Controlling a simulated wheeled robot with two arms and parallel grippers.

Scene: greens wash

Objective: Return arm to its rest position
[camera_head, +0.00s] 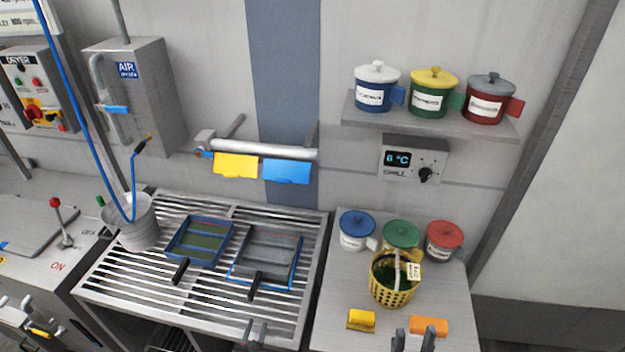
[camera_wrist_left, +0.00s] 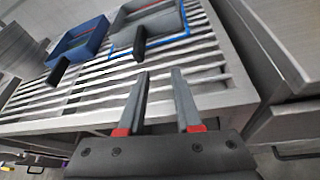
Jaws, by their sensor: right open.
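My left gripper (camera_head: 255,330) is at the front edge of the slatted drain table, below the grey tray's handle in the head view. In the left wrist view its fingers (camera_wrist_left: 162,78) stand apart with nothing between them, over the front of the slats. My right gripper (camera_head: 414,338) is at the bottom of the head view, between a yellow block (camera_head: 361,320) and an orange block (camera_head: 429,326). Its fingers are apart and seem empty. Most of both arms is out of view.
The slatted table (camera_head: 136,294) holds a blue-rimmed tray (camera_head: 203,240), a grey tray (camera_head: 268,252) and a metal bucket (camera_head: 139,229). On the right counter (camera_head: 335,285) stand a yellow basket (camera_head: 391,288) and three lidded pots. A shelf (camera_head: 432,119) above holds three more.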

